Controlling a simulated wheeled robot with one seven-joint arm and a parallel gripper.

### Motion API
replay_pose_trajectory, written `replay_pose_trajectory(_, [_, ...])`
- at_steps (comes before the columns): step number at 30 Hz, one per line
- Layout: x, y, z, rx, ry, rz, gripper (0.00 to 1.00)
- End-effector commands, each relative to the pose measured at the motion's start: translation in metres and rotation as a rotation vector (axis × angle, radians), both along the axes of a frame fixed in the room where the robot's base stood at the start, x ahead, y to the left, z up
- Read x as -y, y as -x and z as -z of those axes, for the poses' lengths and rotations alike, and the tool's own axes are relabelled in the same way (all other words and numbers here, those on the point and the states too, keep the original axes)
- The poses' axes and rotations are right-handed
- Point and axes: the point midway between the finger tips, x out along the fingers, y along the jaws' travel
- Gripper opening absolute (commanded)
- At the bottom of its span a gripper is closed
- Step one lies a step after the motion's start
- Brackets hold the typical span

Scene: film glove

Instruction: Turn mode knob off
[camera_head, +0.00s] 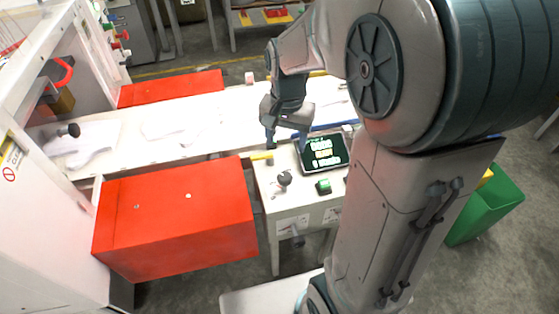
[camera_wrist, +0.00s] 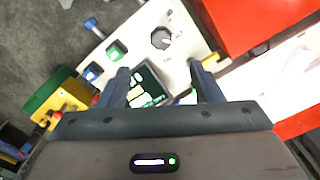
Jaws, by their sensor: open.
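The mode knob (camera_head: 284,178) is a dark round knob on the white control panel (camera_head: 268,196), left of the screen. In the wrist view the knob (camera_wrist: 161,38) shows beyond my fingertips, with a light pointer line on its face. My gripper (camera_head: 284,145) is above the back of the panel, behind the knob and apart from it. In the wrist view my gripper (camera_wrist: 158,78) has its two fingers spread, with nothing between them. The lit screen (camera_wrist: 148,86) shows below and between the fingers.
A green button (camera_head: 323,186) sits below the screen (camera_head: 324,152). A red box (camera_head: 175,215) stands left of the panel. The white conveyor table (camera_head: 190,125) carries pale gloves (camera_head: 92,140). A green bin (camera_head: 487,205) stands at right.

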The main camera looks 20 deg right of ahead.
Motion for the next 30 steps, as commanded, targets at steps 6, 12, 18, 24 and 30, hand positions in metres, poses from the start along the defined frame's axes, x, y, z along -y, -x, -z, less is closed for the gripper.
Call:
replay_pose_trajectory(6, [-0.001, -0.004, 0.017, -0.012, 0.003, 0.021, 0.59])
replay_pose_trajectory(12, [-0.001, -0.004, 0.056, -0.014, 0.004, 0.017, 0.59])
replay_pose_trajectory(18, [-0.001, -0.003, 0.099, -0.014, 0.003, 0.018, 0.59])
replay_pose_trajectory(24, [-0.001, -0.004, 0.129, -0.01, 0.003, 0.016, 0.59])
replay_pose_trajectory(30, [-0.001, -0.004, 0.14, -0.007, 0.002, 0.017, 0.59])
